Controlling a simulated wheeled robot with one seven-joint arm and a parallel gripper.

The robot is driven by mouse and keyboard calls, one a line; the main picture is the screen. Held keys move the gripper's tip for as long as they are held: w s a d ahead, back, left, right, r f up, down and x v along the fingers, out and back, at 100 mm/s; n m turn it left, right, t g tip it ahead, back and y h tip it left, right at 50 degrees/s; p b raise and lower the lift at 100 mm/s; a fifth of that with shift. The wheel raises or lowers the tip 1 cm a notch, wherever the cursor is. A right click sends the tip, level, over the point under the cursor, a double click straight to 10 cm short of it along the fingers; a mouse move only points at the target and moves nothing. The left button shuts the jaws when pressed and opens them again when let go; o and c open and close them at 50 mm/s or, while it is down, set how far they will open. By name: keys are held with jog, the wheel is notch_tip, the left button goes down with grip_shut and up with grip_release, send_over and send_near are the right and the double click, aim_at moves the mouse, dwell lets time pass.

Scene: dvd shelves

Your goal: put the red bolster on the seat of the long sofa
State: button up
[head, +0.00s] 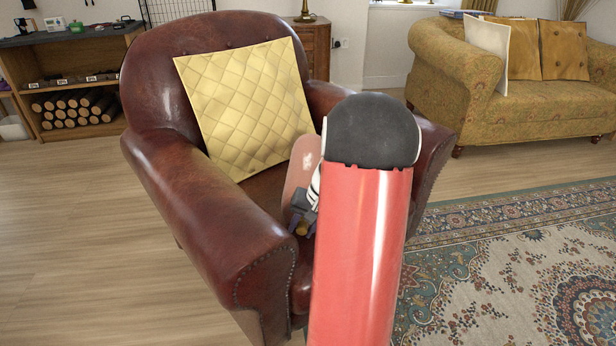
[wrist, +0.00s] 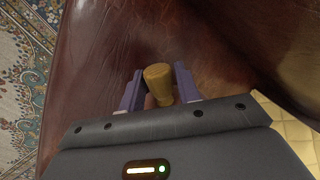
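The long sofa (head: 545,105) is at the right in the head view, in patterned ochre fabric, its right end cut off. I cannot make out a red bolster in either view. My gripper (head: 303,226) is over the front of the brown leather armchair (head: 200,205), well to the left of the sofa. In the wrist view its purple fingers (wrist: 159,78) stand either side of a small tapered ochre peg (wrist: 158,86), which seems gripped between them. My red arm hides part of the armchair's seat and front.
A yellow quilted cushion (head: 245,105) leans on the armchair's back. A white cushion (head: 487,50) and mustard cushions (head: 563,50) lean along the sofa's back. A patterned rug (head: 520,250) covers open floor before the sofa. A wooden shelf unit (head: 75,75) stands at the far left.

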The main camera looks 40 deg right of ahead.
grip_shut()
jog(key=shift+r, duration=0.1)
